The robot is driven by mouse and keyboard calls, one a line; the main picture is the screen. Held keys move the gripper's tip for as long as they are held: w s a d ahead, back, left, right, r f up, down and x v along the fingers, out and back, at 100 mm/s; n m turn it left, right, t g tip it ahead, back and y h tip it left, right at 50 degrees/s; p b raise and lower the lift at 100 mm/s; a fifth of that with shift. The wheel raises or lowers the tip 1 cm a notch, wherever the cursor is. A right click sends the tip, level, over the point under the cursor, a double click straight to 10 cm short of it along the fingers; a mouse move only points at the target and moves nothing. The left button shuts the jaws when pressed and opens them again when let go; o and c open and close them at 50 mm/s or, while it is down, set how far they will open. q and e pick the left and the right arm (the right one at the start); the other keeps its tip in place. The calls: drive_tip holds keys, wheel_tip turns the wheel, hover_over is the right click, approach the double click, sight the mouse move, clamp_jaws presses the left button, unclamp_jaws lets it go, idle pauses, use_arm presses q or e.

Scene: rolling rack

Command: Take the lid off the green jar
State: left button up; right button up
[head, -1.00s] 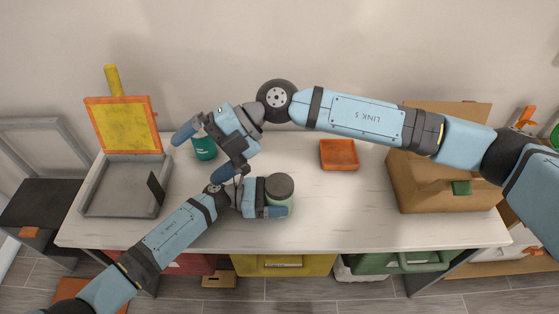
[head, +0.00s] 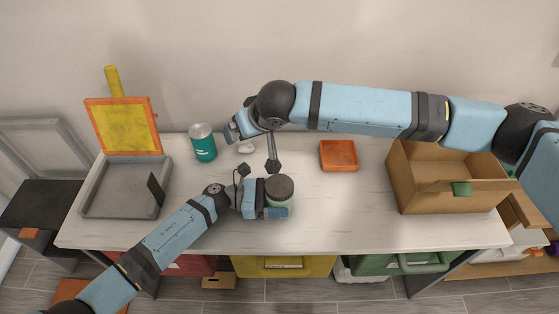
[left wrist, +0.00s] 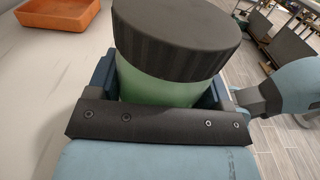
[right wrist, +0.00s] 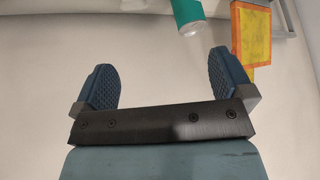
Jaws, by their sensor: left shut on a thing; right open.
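The green jar (head: 279,207) stands on the table with its dark lid (head: 279,187) on top. My left gripper (head: 264,212) is shut on the jar's body, below the lid. In the left wrist view the pale green jar body (left wrist: 155,90) sits between the fingers, and the ribbed black lid (left wrist: 180,35) is on it. My right gripper is open and empty in the right wrist view (right wrist: 165,85).
A teal can (head: 203,143) and a small white thing (head: 246,147) stand at the back. An orange tray (head: 339,155) lies right of centre. A grey tray (head: 115,189) with an upright orange-framed yellow panel (head: 125,126) is at left. A cardboard box (head: 425,190) is at right.

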sight(279, 185)
drive_tip(key=s+d+f+g+h, duration=0.1)
drive_tip(key=s+d, duration=0.1)
drive_tip(key=s+d+f+g+h, duration=0.1)
drive_tip(key=s+d+g+h, duration=0.1)
drive_tip(key=s+d+f+m+g+h, duration=0.1)
drive_tip(key=s+d+g, duration=0.1)
drive_tip(key=s, duration=0.1)
drive_tip(key=shift+d+f+h, duration=0.15)
drive_tip(key=shift+d+h, duration=0.05)
drive_tip(key=shift+h, duration=0.1)
drive_tip(key=shift+s+f, duration=0.15)
drive_tip(key=shift+f, duration=0.15)
wheel_tip(279, 185, down, 7)
drive_tip(key=shift+f, duration=0.15)
drive_tip(key=shift+d, duration=0.1)
drive_tip(key=c, duration=0.9)
drive_tip(key=n, duration=0.5)
drive_tip(key=shift+c, duration=0.2)
drive_tip(key=n, duration=0.4)
drive_tip(key=shift+n, duration=0.3)
drive_tip(key=n, duration=1.1)
